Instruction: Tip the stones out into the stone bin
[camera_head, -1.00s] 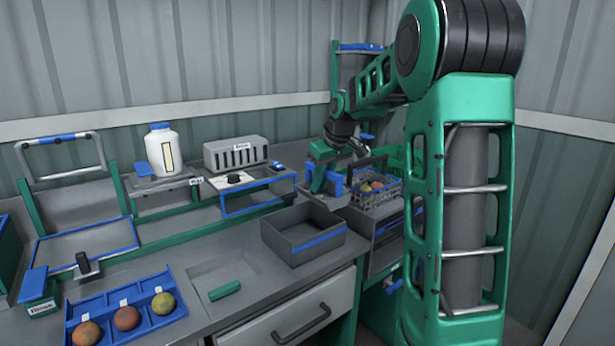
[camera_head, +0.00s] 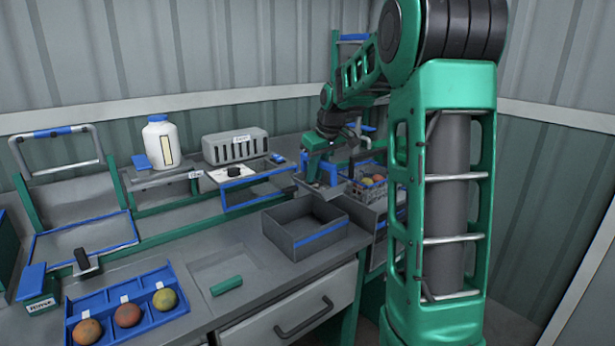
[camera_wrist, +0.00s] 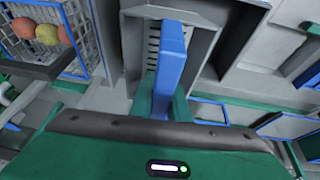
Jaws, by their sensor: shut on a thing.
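A wire basket (camera_wrist: 85,25) with several round fruits is close on the left in the wrist view. A blue tray (camera_head: 105,318) with three fruits, a green block (camera_head: 226,285), a white jug (camera_head: 161,143) and a slotted grey box (camera_head: 236,147) are on the bench.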

